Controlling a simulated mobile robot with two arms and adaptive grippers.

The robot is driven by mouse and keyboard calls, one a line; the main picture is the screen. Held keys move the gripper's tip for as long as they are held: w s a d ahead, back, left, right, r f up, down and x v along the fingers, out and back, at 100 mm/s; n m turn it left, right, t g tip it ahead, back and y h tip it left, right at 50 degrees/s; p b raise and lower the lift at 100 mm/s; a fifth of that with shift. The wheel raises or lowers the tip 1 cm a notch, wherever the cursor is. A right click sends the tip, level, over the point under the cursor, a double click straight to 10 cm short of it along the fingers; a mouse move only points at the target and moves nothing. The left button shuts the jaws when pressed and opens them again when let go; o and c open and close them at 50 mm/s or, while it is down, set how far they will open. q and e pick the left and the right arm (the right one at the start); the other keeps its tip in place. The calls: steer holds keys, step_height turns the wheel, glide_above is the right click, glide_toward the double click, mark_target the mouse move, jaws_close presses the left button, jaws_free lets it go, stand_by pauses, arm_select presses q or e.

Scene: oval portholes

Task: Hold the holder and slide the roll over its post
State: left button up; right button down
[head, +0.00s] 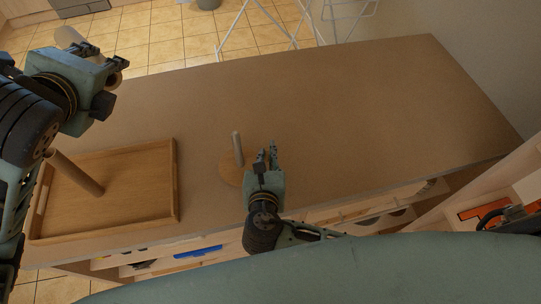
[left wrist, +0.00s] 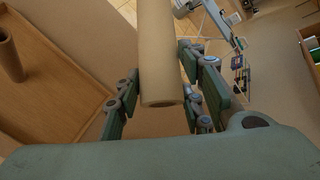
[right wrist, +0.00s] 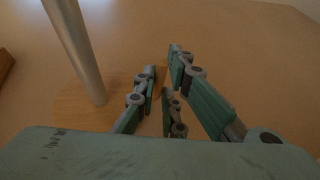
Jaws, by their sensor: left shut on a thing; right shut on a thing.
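The holder is a round wooden base (head: 228,173) with an upright post (head: 237,148), standing on the table right of the tray. My right gripper (head: 268,153) is low at the right side of the base, shut on its edge; the right wrist view shows the post (right wrist: 78,50) left of the fingers. My left gripper (head: 100,60) is shut on a pale roll (head: 68,38), raised at the upper left, well away from the post. The roll (left wrist: 158,50) lies between the fingers in the left wrist view. In the head view the gripper hides the roll's middle.
A wooden tray (head: 176,190) lies at the table's left, with a brown tube (head: 78,174) standing in it. The table (head: 340,110) is clear behind and right of the holder. White racks (head: 265,25) stand on the floor beyond. Shelves are below the front edge.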

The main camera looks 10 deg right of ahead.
arm_select(q)
steer(key=shift+f+b, duration=0.6)
steer(key=shift+f, duration=0.05)
arm_select(e)
steer(key=shift+w+a+f, duration=0.45)
steer(key=shift+a+f, duration=0.1)
steer(key=shift+f, duration=0.1)
steer(key=shift+w+a+f, duration=0.45)
steer(key=shift+a+f, duration=0.1)
steer(key=shift+f, duration=0.05)
steer(key=shift+f, duration=0.2)
steer(key=c, duration=2)
jaws_free()
jaws_close()
